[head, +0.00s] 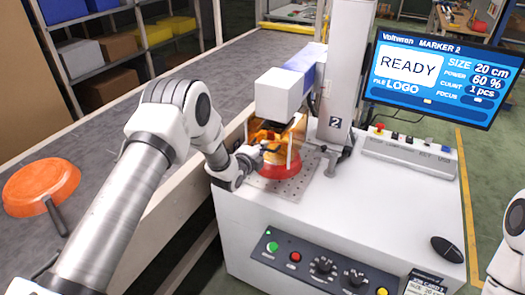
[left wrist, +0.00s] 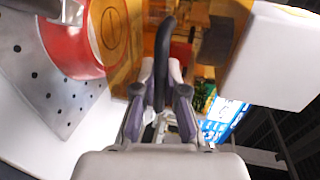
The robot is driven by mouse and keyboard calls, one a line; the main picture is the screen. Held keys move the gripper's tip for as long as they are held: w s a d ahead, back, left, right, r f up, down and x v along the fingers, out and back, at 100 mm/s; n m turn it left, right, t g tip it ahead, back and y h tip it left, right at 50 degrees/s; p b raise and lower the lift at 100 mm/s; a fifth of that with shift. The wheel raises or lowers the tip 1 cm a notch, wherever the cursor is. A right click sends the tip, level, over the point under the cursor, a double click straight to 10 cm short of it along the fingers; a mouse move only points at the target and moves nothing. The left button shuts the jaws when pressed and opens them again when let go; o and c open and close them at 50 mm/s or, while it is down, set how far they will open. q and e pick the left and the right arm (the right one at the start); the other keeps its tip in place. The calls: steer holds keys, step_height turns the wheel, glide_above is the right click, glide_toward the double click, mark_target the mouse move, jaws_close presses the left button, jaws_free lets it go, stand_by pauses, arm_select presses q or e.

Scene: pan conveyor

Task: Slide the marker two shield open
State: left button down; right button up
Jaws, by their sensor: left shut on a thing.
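Marker two (head: 340,135), labelled 2, has an amber see-through shield (head: 293,136) below its white head (head: 279,95). A red pan (head: 280,168) sits on the perforated plate there, partly behind the shield. My left gripper (head: 264,148) is at the shield's near left side. In the left wrist view my left gripper (left wrist: 163,95) is shut on the dark curved handle (left wrist: 165,45), with the amber shield (left wrist: 123,25) right behind it. The red pan (left wrist: 82,45) is beside it at upper left. How far the shield is open I cannot tell. My right gripper is out of view.
The screen (head: 440,80) reads MARKER 2, READY. An orange pan (head: 40,187) lies on the grey conveyor (head: 100,145) at left. A control box (head: 408,157) and a mouse (head: 447,249) are on the white cabinet top, otherwise mostly clear in front.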

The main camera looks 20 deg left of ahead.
arm_select(q)
step_height(320, 180, up, 10)
steer(key=shift+r+p, duration=0.1)
steer(key=shift+p, duration=1.15)
steer(key=c, duration=1.2)
jaws_free()
steer(key=d+v, duration=0.1)
steer(key=v, duration=1.1)
steer(key=shift+a+f, duration=0.2)
steer(key=shift+a, duration=0.2)
